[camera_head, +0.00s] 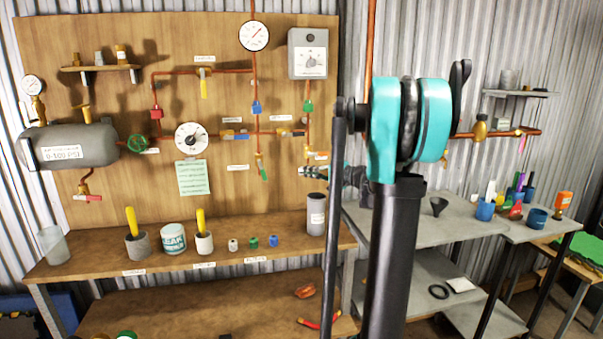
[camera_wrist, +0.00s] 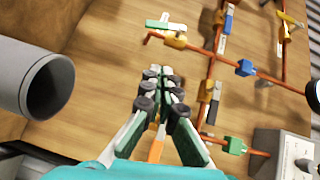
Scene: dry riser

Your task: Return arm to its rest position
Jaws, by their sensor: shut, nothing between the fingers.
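My gripper (camera_head: 312,172) is to the left of my dark and teal arm in the head view, in front of the wooden pipe board (camera_head: 120,50) and above the grey canister (camera_head: 316,214). In the wrist view, my gripper (camera_wrist: 162,72) points at the board with its fingertips together. It is shut and holds nothing. My arm hides part of the board's right side and the grey bench (camera_head: 450,226) in the head view.
The wooden bench (camera_head: 110,264) holds a leak-check tub (camera_head: 173,239), cups and small coloured caps. A grey tank (camera_head: 72,146) and gauges hang on the board. The grey bench at right carries a black funnel (camera_head: 439,206) and several bottles. A grey box (camera_head: 308,54) is mounted at upper right of the board.

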